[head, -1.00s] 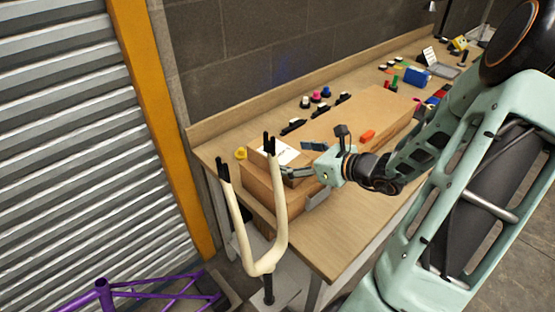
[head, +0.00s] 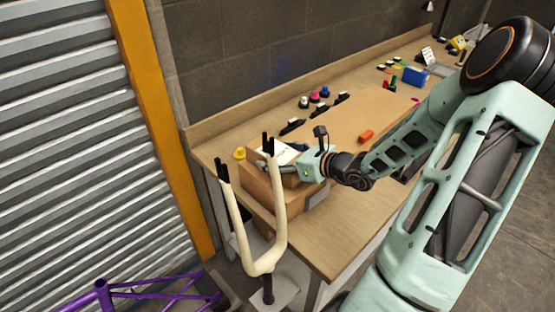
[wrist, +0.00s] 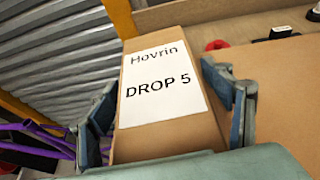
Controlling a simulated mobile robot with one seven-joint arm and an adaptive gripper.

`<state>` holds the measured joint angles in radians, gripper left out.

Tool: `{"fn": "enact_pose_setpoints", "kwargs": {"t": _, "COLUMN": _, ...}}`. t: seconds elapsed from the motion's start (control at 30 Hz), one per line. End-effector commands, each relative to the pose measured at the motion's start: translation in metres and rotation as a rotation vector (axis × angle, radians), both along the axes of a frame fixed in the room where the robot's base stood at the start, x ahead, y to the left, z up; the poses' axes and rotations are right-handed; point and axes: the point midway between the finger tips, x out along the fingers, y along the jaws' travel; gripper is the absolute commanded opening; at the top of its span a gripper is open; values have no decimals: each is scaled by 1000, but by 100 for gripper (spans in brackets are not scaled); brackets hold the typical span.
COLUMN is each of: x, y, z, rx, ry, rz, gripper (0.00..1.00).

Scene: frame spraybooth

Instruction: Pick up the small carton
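The small carton (wrist: 160,143) is brown, with a white label reading "Hovrin DROP 5", and fills the middle of the wrist view. In the head view the small carton (head: 290,181) sits on top of a larger brown carton (head: 258,188) at the near left end of the bench, partly hidden by my gripper and a cream fork. My gripper (wrist: 168,110) is open, with one finger along each side of the small carton. The fingers look very close to its sides; I cannot tell whether they touch. In the head view my gripper (head: 292,170) is at the carton's top.
The cream fork (head: 268,262) stands upright in front of the cartons. A purple frame (head: 160,288) is at the lower left, by a metal shutter (head: 75,130). The wooden bench (head: 335,225) holds an orange block (head: 366,136), colored knobs and a blue box (head: 415,78) farther back.

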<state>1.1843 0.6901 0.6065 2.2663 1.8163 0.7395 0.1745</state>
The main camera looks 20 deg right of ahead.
Motion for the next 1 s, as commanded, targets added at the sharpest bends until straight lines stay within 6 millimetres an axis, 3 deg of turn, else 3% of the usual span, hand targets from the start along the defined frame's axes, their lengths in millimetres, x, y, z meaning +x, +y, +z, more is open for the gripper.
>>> {"fn": "enact_pose_setpoints", "kwargs": {"t": 0.07, "x": 0, "y": 0, "z": 0, "rx": 0, "ry": 0, "rz": 0, "gripper": 62}}
{"fn": "enact_pose_setpoints", "kwargs": {"t": 0.43, "x": 0, "y": 0, "z": 0, "rx": 0, "ry": 0, "rz": 0, "gripper": 21}}
{"fn": "enact_pose_setpoints", "kwargs": {"t": 0.77, "x": 0, "y": 0, "z": 4, "rx": -1, "ry": -3, "rz": 1, "gripper": 21}}
{"fn": "enact_pose_setpoints", "kwargs": {"t": 1.0, "x": 0, "y": -1, "z": 21, "rx": -4, "ry": -4, "rz": 1, "gripper": 21}}
